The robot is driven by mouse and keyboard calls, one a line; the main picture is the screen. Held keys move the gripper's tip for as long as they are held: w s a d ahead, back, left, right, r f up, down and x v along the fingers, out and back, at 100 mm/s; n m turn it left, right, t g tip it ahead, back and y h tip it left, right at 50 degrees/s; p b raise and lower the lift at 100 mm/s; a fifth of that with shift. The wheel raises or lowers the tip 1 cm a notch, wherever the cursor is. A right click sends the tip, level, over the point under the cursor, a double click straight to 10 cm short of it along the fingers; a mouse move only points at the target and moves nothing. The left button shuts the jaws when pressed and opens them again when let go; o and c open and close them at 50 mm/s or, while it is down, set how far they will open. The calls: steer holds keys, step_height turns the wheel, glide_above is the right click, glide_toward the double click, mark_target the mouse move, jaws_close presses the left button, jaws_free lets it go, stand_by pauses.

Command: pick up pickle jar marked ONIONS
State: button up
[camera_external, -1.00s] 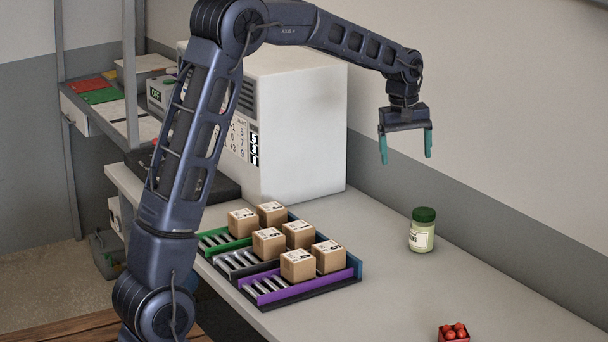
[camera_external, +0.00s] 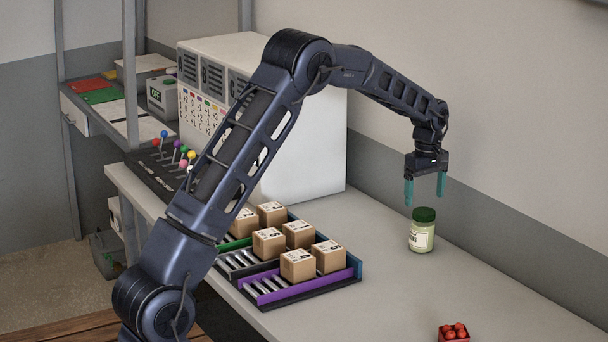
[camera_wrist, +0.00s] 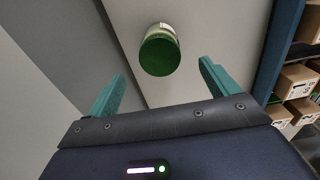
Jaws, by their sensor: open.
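The pickle jar (camera_external: 422,236) stands upright on the counter, with a green lid, pale green contents and a white label. The label's lettering is too small to read. In the wrist view the jar (camera_wrist: 160,50) shows lid-first, ahead of and between the fingertips. My gripper (camera_external: 425,190) points down with its two teal fingers apart and empty. It is above the jar and close to it, not visibly touching. My gripper also shows in the wrist view (camera_wrist: 160,80), open.
Several cardboard boxes (camera_external: 298,264) sit on a roller rack (camera_external: 320,290) left of the jar. A red container of tomatoes (camera_external: 453,333) is at the front right. A big white cabinet (camera_external: 310,140) stands behind. The wall runs close along the counter's right side. Counter around the jar is clear.

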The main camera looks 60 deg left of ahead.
mark_target(425, 211)
steer(key=shift+d+f, duration=0.15)
steer(key=shift+f, duration=3.85)
steer(key=c, duration=1.2)
steer(key=shift+r, duration=0.1)
steer(key=shift+c, duration=1.1)
steer(key=shift+r, duration=0.15)
